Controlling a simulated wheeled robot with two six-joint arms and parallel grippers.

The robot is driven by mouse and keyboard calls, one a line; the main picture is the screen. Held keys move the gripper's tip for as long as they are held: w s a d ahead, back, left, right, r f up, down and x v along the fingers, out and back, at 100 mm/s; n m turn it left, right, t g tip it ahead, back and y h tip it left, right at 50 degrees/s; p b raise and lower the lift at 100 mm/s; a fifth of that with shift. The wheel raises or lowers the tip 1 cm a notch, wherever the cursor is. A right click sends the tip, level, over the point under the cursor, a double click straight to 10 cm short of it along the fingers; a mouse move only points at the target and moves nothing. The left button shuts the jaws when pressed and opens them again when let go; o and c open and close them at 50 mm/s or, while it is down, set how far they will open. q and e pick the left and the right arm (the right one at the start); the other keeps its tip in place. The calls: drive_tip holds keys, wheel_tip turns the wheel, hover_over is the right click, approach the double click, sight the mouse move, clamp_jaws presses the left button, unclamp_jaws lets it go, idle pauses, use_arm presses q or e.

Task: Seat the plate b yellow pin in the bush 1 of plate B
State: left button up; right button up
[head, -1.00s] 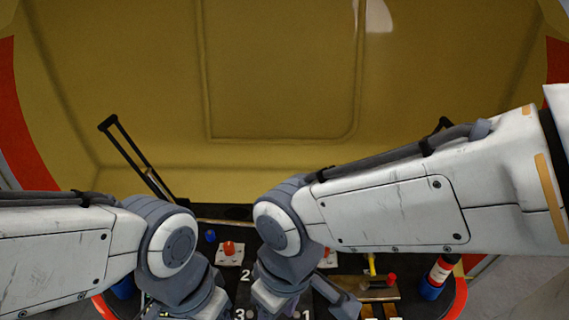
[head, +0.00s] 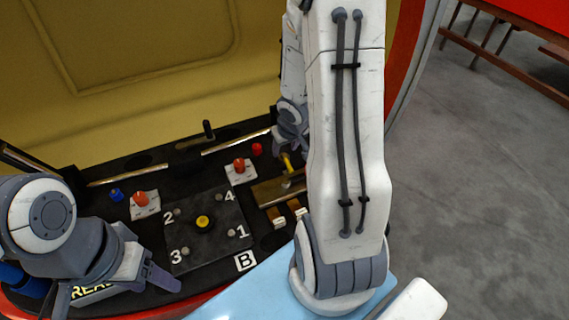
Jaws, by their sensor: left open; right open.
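Plate B (head: 205,250) is a dark square plate marked with the numbers 1 to 4, with a B label beside it. Bush 1 (head: 231,233) is the small round fitting beside the number 1; nothing yellow stands in it. A round yellow piece (head: 203,222) sits at the plate's middle, apparently the yellow pin seen from above. My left gripper (head: 115,287) is open and empty at the lower left, short of the plate. My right gripper (head: 291,150) is beyond the plate, close to a yellow handle-like piece (head: 287,163); its fingers are small and partly hidden.
A brass block (head: 268,192) lies right of the plate, partly behind my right arm. Red knobs on white bases (head: 142,199) (head: 239,168), a blue piece (head: 116,194) and a red piece (head: 257,149) stand behind the plate. The yellow wall (head: 160,60) closes the back.

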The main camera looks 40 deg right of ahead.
sight(288, 164)
drive_tip(key=shift+m, duration=0.4)
drive_tip(key=b+x, duration=0.2)
drive_tip(key=x, duration=0.2)
drive_tip(key=s+d+b+x, duration=0.1)
drive_tip(key=b+x, duration=0.2)
drive_tip(key=x, duration=0.1)
drive_tip(key=d+b+x, duration=0.1)
drive_tip(key=b+x, duration=0.1)
drive_tip(key=x, duration=0.2)
drive_tip(key=shift+s+d+f, duration=0.15)
drive_tip(key=shift+d+f, duration=0.05)
drive_tip(key=shift+f, duration=0.2)
drive_tip(key=shift+r, duration=0.1)
clamp_jaws()
